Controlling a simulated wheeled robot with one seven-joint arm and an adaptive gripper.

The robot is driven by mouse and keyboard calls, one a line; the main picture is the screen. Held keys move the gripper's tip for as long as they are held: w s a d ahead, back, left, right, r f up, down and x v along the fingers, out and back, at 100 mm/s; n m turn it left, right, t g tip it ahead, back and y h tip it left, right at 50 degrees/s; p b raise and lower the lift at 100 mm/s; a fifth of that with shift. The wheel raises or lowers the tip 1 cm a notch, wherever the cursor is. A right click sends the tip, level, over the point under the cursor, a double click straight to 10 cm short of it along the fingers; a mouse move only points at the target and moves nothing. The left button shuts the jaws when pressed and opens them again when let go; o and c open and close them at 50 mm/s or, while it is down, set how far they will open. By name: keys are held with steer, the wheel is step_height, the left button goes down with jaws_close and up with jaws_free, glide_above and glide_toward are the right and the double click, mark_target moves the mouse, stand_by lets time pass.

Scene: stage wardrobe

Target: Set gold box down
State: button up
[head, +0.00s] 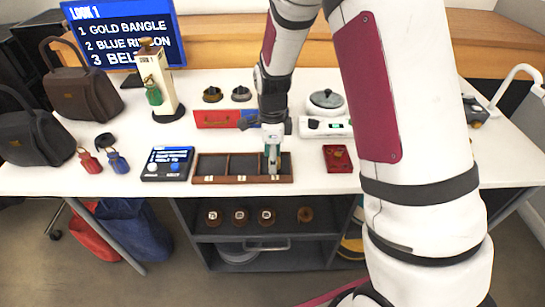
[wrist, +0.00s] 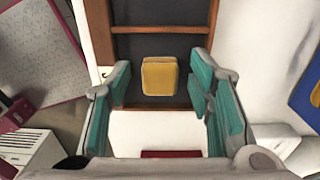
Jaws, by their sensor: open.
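The gold box (wrist: 160,77) is in the end compartment of the wooden tray, over its dark floor and apart from the walls in the wrist view. My gripper (wrist: 162,92) is open, with one teal-padded finger on each side of the box and a visible gap on both sides. In the head view my gripper (head: 272,160) points down into the right compartment of the wooden tray (head: 240,181); the box is not discernible there. The tray's other compartments look empty.
Tassels (head: 112,155), bags (head: 78,85) and a screen (head: 125,33) are further left. A shelf unit (head: 262,235) stands below.

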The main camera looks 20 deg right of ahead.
steer(key=s+r+n+p, duration=0.1)
steer(key=s+r+n, duration=0.15)
steer(key=r, duration=0.65)
steer(key=s+r+n+p, duration=0.1)
steer(key=s+r+n, duration=0.15)
steer(key=r, duration=0.75)
steer(key=s+r+n+t, duration=0.1)
steer(key=s+r+n, duration=0.2)
steer(key=s+n, duration=0.5)
steer(key=s+r+n+t, duration=0.1)
steer(key=s+r+n, duration=0.2)
steer(key=s+n, duration=0.5)
steer(key=s, duration=1.1)
steer(key=shift+s+d+n, duration=0.2)
steer(key=shift+d+n, duration=0.05)
steer(key=shift+n, duration=0.05)
steer(key=shift+r, duration=0.15)
step_height(320, 180, up, 12)
steer(key=t+p, duration=0.2)
steer(key=p, duration=0.8)
steer(key=shift+d, duration=0.15)
